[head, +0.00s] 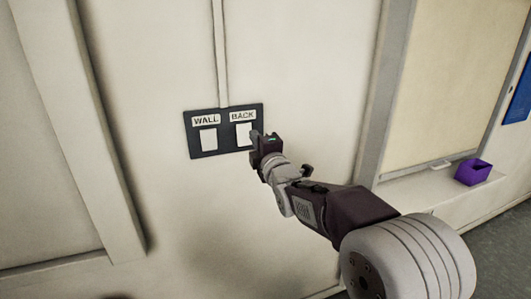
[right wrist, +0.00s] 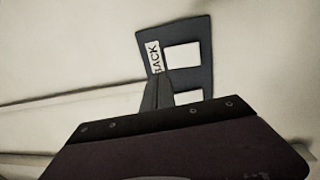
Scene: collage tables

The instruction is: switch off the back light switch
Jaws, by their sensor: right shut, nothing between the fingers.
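A dark switch plate (head: 224,147) is on the wall, with a white switch under the label WALL (head: 206,120) and another, the back light switch (head: 244,133), under the label BACK (head: 243,116). My right gripper (head: 255,136) is shut and empty at the right edge of the back switch, hiding part of it. Whether it touches the switch I cannot tell. In the right wrist view the plate appears turned, with the back switch (right wrist: 183,56) clear above the shut fingers (right wrist: 157,92) and the wall switch (right wrist: 188,96) partly hidden. My left gripper is not in view.
A vertical conduit (head: 220,55) runs up the wall from the plate. A framed panel (head: 445,85) is at the right, with a ledge below bearing a purple box (head: 473,172). A raised wall post (head: 80,120) stands at the left. The wall around the plate is bare.

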